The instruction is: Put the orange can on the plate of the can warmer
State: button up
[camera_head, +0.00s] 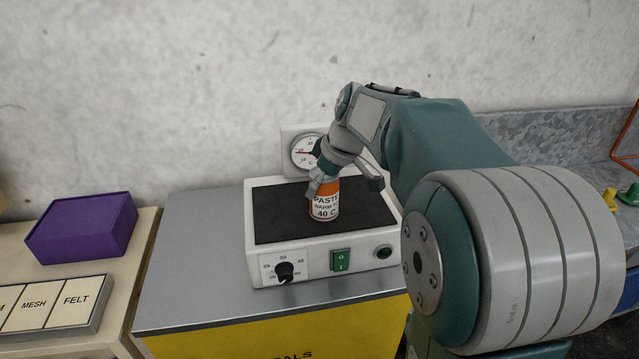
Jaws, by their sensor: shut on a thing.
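The orange can (324,209), with a white label reading PASTE and 40 C, is upright over the black plate (275,224) of the can warmer (320,262). It appears to touch the plate, but I cannot be sure of contact. My gripper (325,181) is shut on the upper part of the can from above. The fingers and wrist hide the can's top. The warmer is a white box with a black dial and a green switch on its front, standing on a grey-topped yellow cabinet (190,270).
A purple box (82,228) and a tray of labelled tiles (50,304) are on the bench at left. A round gauge (305,152) is on the wall behind the warmer. A grey counter with yellow and green items (629,196) is at right. The cabinet top left of the warmer is clear.

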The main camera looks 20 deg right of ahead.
jog(key=shift+d, duration=0.2)
jog(key=o, duration=0.9)
jog(key=shift+a, duration=0.1)
jog(key=shift+o, duration=0.9)
jog(key=shift+a, duration=0.5)
jog(key=shift+d+r, duration=0.2)
jog(key=shift+d, duration=0.1)
jog(key=v, duration=1.2)
jog(key=s+a+f+m+h, duration=0.1)
jog(key=s+a+f+m, duration=0.1)
jog(key=s, duration=0.4)
jog(key=s+a+f+m+t, duration=0.1)
jog(key=s+a+f+m, duration=0.1)
jog(key=s+a+f, duration=0.3)
jog(key=s+a+f+m+h, duration=0.1)
jog(key=s+a+f+m, duration=0.1)
jog(key=s+a+f, duration=0.2)
jog(key=s+f, duration=0.3)
jog(key=s, duration=0.2)
jog(key=shift+s+m+t+h, duration=0.15)
jog(key=shift+m+t+h, duration=0.15)
jog(key=shift+m+t, duration=0.1)
jog(key=shift+f, duration=0.1)
